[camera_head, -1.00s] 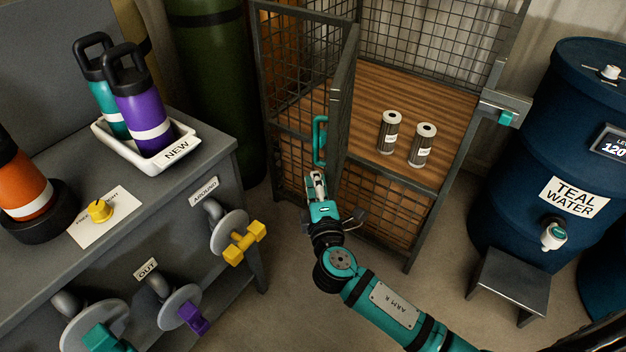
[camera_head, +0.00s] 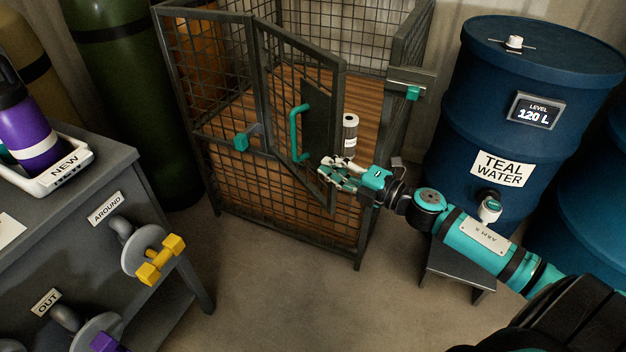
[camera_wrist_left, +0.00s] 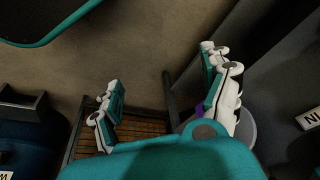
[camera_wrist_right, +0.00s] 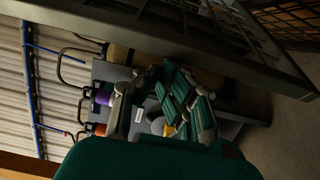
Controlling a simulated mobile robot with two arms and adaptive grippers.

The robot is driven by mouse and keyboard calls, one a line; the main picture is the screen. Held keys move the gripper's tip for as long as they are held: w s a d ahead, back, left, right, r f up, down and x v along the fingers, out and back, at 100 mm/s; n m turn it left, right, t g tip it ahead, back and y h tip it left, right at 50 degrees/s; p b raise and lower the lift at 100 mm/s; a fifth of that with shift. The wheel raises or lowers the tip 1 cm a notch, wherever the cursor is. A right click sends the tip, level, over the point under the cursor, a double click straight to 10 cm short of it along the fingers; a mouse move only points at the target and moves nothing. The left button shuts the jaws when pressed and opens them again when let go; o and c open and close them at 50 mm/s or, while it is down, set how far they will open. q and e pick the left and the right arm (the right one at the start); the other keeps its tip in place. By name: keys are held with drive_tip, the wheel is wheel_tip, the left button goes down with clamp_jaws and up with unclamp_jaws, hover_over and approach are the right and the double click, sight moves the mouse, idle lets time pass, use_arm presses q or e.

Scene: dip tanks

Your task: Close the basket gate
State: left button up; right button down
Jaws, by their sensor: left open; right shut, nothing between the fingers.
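The basket (camera_head: 312,240) is a dark wire-mesh cage with a wooden floor. Its gate (camera_head: 285,80) has a teal handle (camera_head: 293,130) and stands ajar, its free edge projecting out from the front, apart from the right post. A latch with a teal block (camera_head: 413,93) sits on that post. My right gripper (camera_head: 332,173) is shut and empty at the lower part of the gate's free edge; whether it touches is unclear. Dark mesh (camera_wrist_right: 225,30) fills the top of the right wrist view. My left gripper (camera_wrist_left: 165,98) is open and empty, seen only in its wrist view.
A white filter cartridge (camera_head: 350,140) shows inside the basket behind the gate. The blue teal-water barrel (camera_head: 480,120) and a low stand (camera_head: 455,272) are at the right. A grey bench (camera_head: 95,170) with yellow-handled valve (camera_head: 160,258) is at the left. Floor between is clear.

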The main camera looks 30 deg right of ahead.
use_arm(q)
drive_tip(key=w+d+r+t+h+b, duration=0.1)
drive_tip(key=w+d+r+t+b, duration=0.1)
drive_tip(key=w, duration=0.3)
drive_tip(key=w+d+r+t+b, duration=0.1)
drive_tip(key=w+r+t+b, duration=0.1)
drive_tip(key=w+t, duration=0.3)
drive_tip(key=shift+w+d+r+h, duration=0.2)
drive_tip(key=shift+w+d+h, duration=0.15)
drive_tip(key=shift+w+h, duration=0.05)
use_arm(e)
drive_tip(key=w+d, duration=0.4)
drive_tip(key=d, duration=1)
drive_tip(key=shift+d, duration=0.4)
